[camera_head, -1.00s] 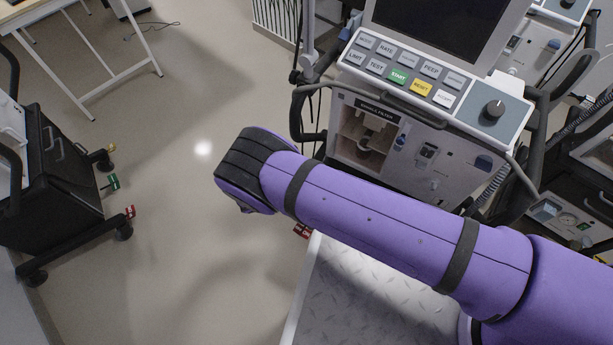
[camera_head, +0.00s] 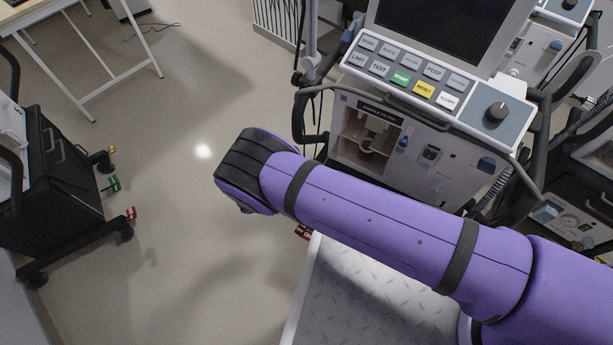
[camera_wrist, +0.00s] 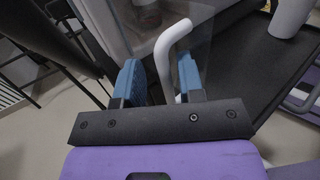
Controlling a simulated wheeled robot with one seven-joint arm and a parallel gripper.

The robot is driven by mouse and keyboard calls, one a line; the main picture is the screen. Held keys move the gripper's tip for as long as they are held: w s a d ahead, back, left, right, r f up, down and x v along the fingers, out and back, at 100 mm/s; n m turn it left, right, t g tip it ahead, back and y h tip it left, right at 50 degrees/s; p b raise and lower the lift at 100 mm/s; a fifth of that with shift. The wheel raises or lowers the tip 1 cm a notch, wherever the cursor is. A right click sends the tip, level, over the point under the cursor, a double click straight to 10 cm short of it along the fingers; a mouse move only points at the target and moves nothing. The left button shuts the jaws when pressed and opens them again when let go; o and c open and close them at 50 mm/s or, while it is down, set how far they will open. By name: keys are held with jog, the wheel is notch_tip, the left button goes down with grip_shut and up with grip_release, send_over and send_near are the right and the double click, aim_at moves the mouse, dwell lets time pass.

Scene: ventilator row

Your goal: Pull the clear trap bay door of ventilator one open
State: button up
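Ventilator one, as I take it, is the near machine (camera_head: 455,165) with the screen and button panel in the head view. An open-looking bay (camera_head: 370,142) is in its front under a dark label. In the wrist view, a bent white handle (camera_wrist: 163,57) stands between the two blue finger pads of my gripper (camera_wrist: 160,82). The pads are apart, and the handle is nearer the right one. I cannot tell whether it touches. A faint clear pane, seemingly the door (camera_wrist: 203,42), shows beside the handle. My gripper is hidden behind my arm in the head view.
A second machine (camera_head: 575,175) stands close at the right. A black wheeled cart (camera_head: 60,180) is at the left, and a white-framed table (camera_head: 95,50) is at the back left. The floor (camera_head: 200,110) between them is clear. A white cylinder (camera_wrist: 290,17) stands at the wrist view's upper right.

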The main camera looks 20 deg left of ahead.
jog(key=shift+a, duration=0.1)
jog(key=v, duration=1)
jog(key=shift+s+a, duration=0.2)
jog(key=shift+s, duration=0.05)
